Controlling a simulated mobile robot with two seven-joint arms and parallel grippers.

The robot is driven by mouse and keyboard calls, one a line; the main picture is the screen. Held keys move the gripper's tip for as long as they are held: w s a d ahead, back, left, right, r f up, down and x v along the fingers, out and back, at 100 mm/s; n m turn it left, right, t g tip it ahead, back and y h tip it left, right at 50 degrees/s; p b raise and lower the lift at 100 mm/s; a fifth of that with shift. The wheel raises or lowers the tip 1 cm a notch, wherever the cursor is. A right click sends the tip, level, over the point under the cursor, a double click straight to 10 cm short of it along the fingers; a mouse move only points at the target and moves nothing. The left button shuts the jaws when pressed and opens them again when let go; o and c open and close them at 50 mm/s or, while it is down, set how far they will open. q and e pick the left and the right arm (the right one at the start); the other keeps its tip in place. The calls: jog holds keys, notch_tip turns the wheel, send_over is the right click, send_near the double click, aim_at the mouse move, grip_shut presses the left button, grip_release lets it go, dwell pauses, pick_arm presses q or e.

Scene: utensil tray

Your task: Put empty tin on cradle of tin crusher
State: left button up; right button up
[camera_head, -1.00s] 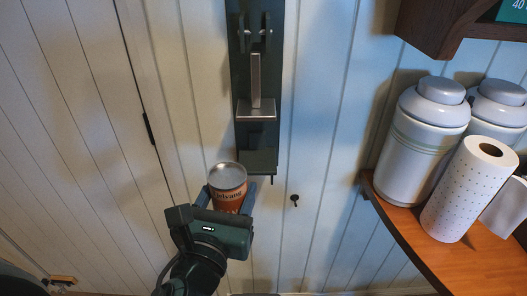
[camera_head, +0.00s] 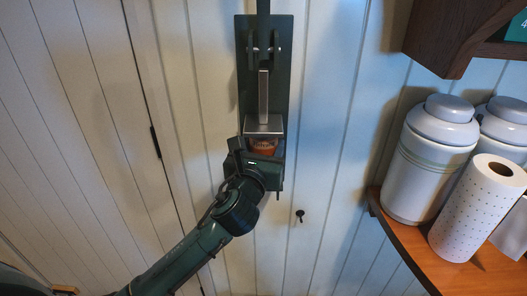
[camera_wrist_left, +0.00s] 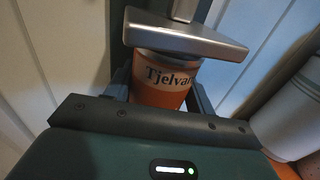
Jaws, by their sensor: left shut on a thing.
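The tin crusher (camera_head: 282,75) is a dark green wall plate with a silver lever and a flat metal press plate (camera_head: 264,125). The press plate also shows in the left wrist view (camera_wrist_left: 185,35). The orange tin (camera_head: 263,145) has a pale band with lettering and stands upright under the press plate; it also shows in the left wrist view (camera_wrist_left: 160,88). My left gripper (camera_head: 263,158) is shut on the tin, with fingers on both sides of it. The cradle is hidden behind my gripper, so I cannot tell whether the tin touches it. My right gripper is out of view.
White lidded canisters (camera_head: 430,165) and a paper towel roll (camera_head: 480,210) stand on a wooden shelf (camera_head: 480,278) at the right. A dark wooden cabinet (camera_head: 450,45) hangs at the upper right. A small dark hook (camera_head: 300,215) is on the panelled wall right of my gripper.

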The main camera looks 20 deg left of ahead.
pick_arm(q)
jog(key=shift+f, duration=0.75)
jog(key=shift+c, duration=0.4)
jog(key=shift+f, duration=0.15)
jog(key=o, duration=1.1)
